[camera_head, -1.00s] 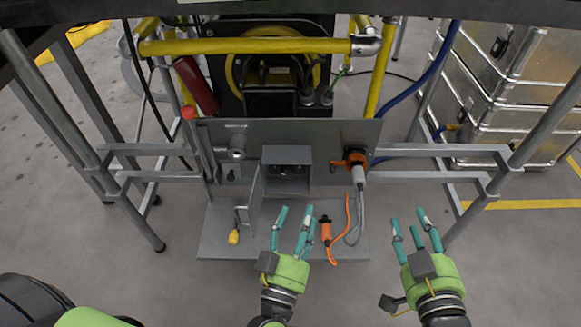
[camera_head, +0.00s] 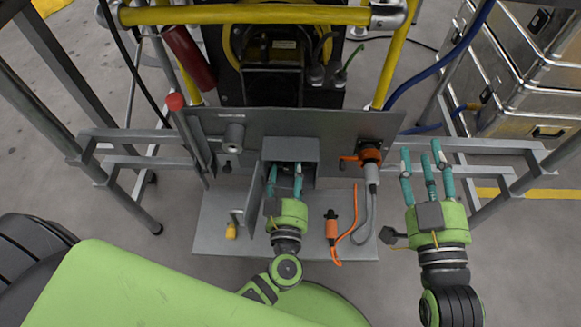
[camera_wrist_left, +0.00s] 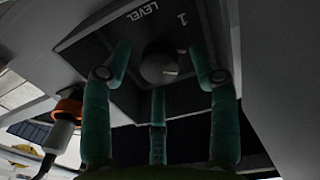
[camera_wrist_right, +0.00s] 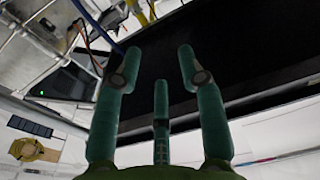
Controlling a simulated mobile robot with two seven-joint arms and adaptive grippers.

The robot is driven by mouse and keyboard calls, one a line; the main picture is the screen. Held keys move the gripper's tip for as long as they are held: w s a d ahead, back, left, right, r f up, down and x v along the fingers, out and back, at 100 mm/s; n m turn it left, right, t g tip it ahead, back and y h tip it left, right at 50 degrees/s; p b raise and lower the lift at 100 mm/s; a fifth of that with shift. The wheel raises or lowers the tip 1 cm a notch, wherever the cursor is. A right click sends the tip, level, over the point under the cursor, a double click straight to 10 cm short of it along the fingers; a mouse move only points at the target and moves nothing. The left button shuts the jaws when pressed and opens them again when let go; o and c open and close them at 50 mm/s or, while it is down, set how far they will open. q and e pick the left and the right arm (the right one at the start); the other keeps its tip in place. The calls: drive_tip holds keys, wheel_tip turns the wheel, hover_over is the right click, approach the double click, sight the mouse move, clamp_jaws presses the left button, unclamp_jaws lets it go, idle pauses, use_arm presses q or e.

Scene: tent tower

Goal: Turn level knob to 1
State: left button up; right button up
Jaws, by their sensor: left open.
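The level knob (camera_wrist_left: 158,68) is a round grey knob inside a grey box (camera_head: 290,147) on the panel. In the left wrist view the word LEVEL and a 1 are printed beside it. My left gripper (camera_head: 285,172) is at the mouth of the box, its teal fingers open. In the left wrist view the fingers (camera_wrist_left: 160,90) spread around the knob's sides with visible gaps, apart from it. The knob's pointer setting is too dark to tell. In the head view the knob is hidden. My right gripper (camera_head: 427,160) is open and empty, right of the panel.
An orange connector (camera_head: 370,158) with a grey cable is on the panel right of the box. An orange plug (camera_head: 332,225) and a yellow padlock (camera_head: 231,231) lie on the lower shelf. A yellow rail (camera_head: 245,16) crosses behind. Metal cases (camera_head: 530,70) stand at right.

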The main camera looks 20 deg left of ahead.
use_arm(q)
drive_tip(key=shift+x, duration=0.85)
use_arm(e)
drive_tip(key=shift+s+a+r+t+y, duration=0.2)
drive_tip(key=shift+r+t, duration=0.1)
drive_tip(key=shift+r, duration=0.3)
drive_tip(key=shift+s+a+r+t+y, duration=0.1)
drive_tip(key=shift+r+t+y, duration=0.15)
drive_tip(key=shift+r, duration=0.3)
use_arm(q)
drive_tip(key=c, duration=1.1)
drive_tip(key=shift+c, duration=0.2)
